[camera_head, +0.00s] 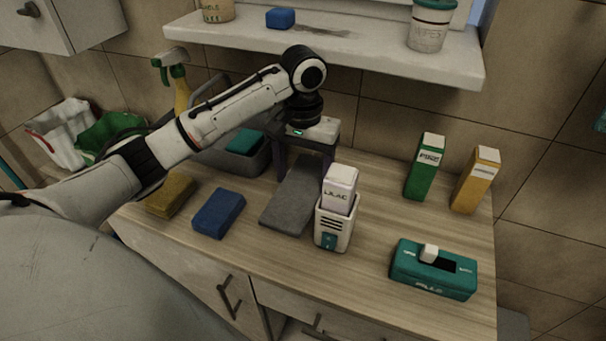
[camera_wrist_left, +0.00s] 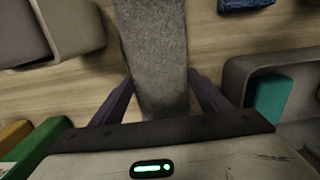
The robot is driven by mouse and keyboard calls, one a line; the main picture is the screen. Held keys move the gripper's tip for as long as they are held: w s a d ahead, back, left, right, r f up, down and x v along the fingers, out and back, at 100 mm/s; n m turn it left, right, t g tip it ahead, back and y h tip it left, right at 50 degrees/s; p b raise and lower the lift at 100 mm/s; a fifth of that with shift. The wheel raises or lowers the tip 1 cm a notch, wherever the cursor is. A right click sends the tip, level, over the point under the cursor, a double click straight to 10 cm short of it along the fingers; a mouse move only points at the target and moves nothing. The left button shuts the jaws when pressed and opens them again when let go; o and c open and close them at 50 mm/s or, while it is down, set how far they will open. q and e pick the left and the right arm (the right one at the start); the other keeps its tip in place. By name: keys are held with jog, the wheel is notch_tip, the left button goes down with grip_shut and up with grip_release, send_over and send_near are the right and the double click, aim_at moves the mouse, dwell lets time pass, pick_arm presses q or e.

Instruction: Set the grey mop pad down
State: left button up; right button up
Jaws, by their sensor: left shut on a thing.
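The grey mop pad (camera_head: 289,207) is a flat, long grey slab at the middle of the wooden counter, behind and left of the white lilac-labelled dispenser. My left gripper (camera_head: 302,172) reaches down over the pad's far end, with a dark finger on each side. In the left wrist view the pad (camera_wrist_left: 153,55) runs away from between the fingers of the gripper (camera_wrist_left: 162,100), which is shut on it. The pad looks flat and low over the counter; I cannot tell whether its underside touches the wood. My right gripper is not in view.
A blue sponge (camera_head: 218,213) and a yellow sponge (camera_head: 171,194) lie left of the pad. A grey basin (camera_head: 215,158) stands behind them. The dispenser (camera_head: 334,227) stands close to the pad's right. A teal box (camera_head: 433,272), green carton (camera_head: 424,168) and yellow carton (camera_head: 475,182) stand farther right.

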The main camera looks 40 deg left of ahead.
aim_at(303, 183)
pick_arm(q)
jog(key=o, duration=1)
jog(key=shift+f, duration=0.1)
jog(key=shift+o, duration=0.2)
notch_tip(303, 183, up, 8)
jog(key=shift+f+p, duration=0.1)
jog(key=shift+p, duration=0.55)
